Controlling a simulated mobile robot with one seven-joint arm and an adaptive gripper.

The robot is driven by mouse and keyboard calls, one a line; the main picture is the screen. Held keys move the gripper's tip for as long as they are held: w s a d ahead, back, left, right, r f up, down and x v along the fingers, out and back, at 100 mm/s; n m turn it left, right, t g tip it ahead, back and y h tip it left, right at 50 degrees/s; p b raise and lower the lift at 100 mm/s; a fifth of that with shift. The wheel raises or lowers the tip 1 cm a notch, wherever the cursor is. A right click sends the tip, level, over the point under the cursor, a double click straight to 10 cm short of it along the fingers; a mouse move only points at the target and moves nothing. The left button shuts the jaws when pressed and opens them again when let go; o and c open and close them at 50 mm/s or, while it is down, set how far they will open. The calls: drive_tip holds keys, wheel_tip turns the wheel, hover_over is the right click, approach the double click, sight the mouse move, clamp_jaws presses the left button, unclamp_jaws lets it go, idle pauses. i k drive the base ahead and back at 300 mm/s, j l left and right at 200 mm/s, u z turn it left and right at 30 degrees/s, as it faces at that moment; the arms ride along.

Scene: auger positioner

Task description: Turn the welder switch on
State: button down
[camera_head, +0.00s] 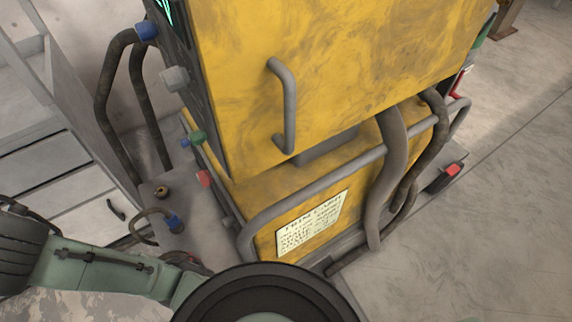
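A large yellow machine cabinet (330,60) with a grey vertical handle (286,105) fills the middle of the view, tilted in the picture. Its lower yellow part carries a printed label (311,224). A red piece on a black body (445,176) sits at the lower right of the machine. A small red piece (204,178) shows at its lower left edge. I cannot tell which, if either, is the welder switch, or its position. My green and black arm crosses the bottom of the view. My gripper is not visible.
Grey bent pipes (375,190) run around the machine's front and right. Blue, white and green knobs or connectors line its left side, including a blue one (146,30). Grey drawers (50,165) stand at the left. Open concrete floor (480,240) lies to the right.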

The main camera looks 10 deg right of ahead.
sight(204, 176)
drive_tip(key=k+j, duration=0.15)
drive_tip(key=j, duration=0.25)
drive_tip(key=k+j, duration=0.15)
drive_tip(key=j, duration=0.25)
drive_tip(key=i+j, duration=0.1)
drive_tip(key=j, duration=0.3)
drive_tip(key=i+j, duration=0.1)
drive_tip(key=j, duration=0.35)
drive_tip(key=u, duration=0.05)
